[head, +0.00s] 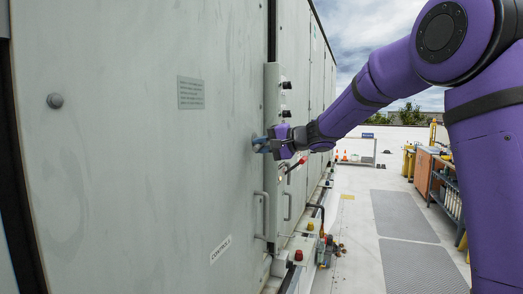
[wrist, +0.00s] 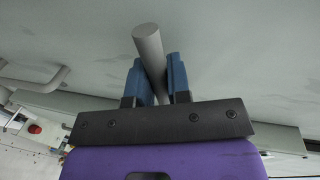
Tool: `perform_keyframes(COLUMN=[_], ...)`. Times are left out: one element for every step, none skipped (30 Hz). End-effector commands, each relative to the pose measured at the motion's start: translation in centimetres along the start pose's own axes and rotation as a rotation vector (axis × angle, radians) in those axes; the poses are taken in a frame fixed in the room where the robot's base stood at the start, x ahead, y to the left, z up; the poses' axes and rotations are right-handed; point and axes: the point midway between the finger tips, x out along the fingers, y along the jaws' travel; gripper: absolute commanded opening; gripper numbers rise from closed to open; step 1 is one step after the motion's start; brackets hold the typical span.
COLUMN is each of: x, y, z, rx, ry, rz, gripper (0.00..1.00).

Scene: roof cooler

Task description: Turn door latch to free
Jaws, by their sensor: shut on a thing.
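The door latch (wrist: 149,44) is a grey round bar in the wrist view, standing out from the pale door (wrist: 235,55) and leaning slightly left at its free end. My gripper (wrist: 157,72) has its two blue fingers on either side of the bar and is shut on it. In the head view, my gripper (head: 262,144) is at the right edge of the large pale grey door (head: 150,160), and the latch is hidden behind the fingers. I cannot read the latch's free or locked mark. The door looks flat in its frame.
A vertical grab handle (head: 265,214) is on the door below my gripper; it shows in the wrist view (wrist: 45,82) too. A control strip with black knobs (head: 286,86) runs behind the gripper. A workbench (head: 437,175) stands right. Walkway mats (head: 402,215) lie on clear floor.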

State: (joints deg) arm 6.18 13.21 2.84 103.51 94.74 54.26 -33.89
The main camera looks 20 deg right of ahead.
Motion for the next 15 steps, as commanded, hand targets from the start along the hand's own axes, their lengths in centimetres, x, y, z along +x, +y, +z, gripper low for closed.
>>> perform_keyframes(x=[-0.09, -0.11, -0.12, -0.14, -0.15, -0.17, -0.19, -0.2, -0.22, -0.23, -0.24, -0.25, -0.25, -0.26, -0.27], y=[-0.19, -0.29, -0.4, -0.47, -0.54, -0.62, -0.68, -0.72, -0.78, -0.82, -0.85, -0.89, -0.91, -0.93, -0.96], z=[-0.1, -0.1, -0.1, -0.11, -0.12, -0.13, -0.14, -0.16, -0.17, -0.18, -0.18, -0.19, -0.19, -0.2, -0.2], rx=[0.028, 0.045, 0.066, 0.081, 0.094, 0.112, 0.123, 0.133, 0.145, 0.153, 0.16, 0.167, 0.172, 0.176, 0.181], ry=[-0.004, -0.008, -0.012, -0.015, -0.017, -0.02, -0.022, -0.024, -0.026, -0.028, -0.029, -0.03, -0.031, -0.032, -0.033], rz=[-0.001, -0.001, 0.0, 0.0, 0.0, 0.0, 0.0, 0.0, 0.0, 0.0, 0.0, 0.0, 0.0, 0.0, -0.001], gripper=[0.0, 0.0, 0.0, 0.0, 0.0, 0.0, 0.0, 0.0, 0.0, 0.0, 0.0, 0.0, 0.0, 0.0, 0.0])
